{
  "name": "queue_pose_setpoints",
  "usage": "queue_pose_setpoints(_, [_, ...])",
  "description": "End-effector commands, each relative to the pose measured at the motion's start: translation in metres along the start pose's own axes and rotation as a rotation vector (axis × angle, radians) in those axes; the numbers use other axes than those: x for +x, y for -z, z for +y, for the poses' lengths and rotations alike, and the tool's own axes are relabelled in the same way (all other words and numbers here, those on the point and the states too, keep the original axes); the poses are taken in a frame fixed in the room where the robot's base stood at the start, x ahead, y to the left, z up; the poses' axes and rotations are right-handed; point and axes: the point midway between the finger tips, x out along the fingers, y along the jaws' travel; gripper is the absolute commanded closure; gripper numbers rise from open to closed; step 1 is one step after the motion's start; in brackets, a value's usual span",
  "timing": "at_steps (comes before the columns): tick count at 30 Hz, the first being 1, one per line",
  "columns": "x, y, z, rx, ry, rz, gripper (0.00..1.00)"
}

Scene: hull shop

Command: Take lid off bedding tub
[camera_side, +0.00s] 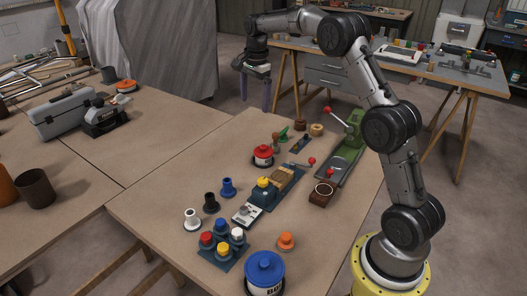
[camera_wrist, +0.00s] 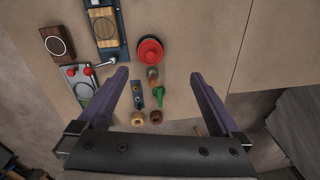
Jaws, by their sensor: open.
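Two lidded tubs stand on the table. One has a blue lid (camera_side: 265,266) and sits at the near edge; its white label is partly visible and seems to begin with "BE". The other has a red lid (camera_side: 263,151) and a label too small to read; it also shows in the wrist view (camera_wrist: 150,51). Both lids are on. My gripper (camera_side: 256,94) is open and empty, raised high beyond the table's far end. In the wrist view its purple fingers (camera_wrist: 158,76) are spread, with the red lid ahead between them. The blue lid is outside the wrist view.
A blue holder with several coloured knobs (camera_side: 223,247), loose dark, blue and white flanged pieces, and an orange piece (camera_side: 286,240) surround the blue-lidded tub. A green lever press (camera_side: 343,149) and a wooden block (camera_side: 321,194) stand right.

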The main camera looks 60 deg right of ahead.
Motion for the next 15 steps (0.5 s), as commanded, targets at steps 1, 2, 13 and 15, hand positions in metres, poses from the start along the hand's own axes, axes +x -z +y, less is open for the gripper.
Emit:
queue_pose_setpoints(1, [0.020, 0.009, -0.001, 0.016, -0.028, -0.005, 0.00])
queue_pose_setpoints(2, [0.029, 0.013, 0.000, 0.022, -0.042, -0.008, 0.00])
queue_pose_setpoints(13, [0.088, 0.028, 0.012, 0.051, -0.097, -0.021, 0.00])
queue_pose_setpoints(15, [0.102, 0.027, 0.013, 0.051, -0.096, -0.021, 0.00])
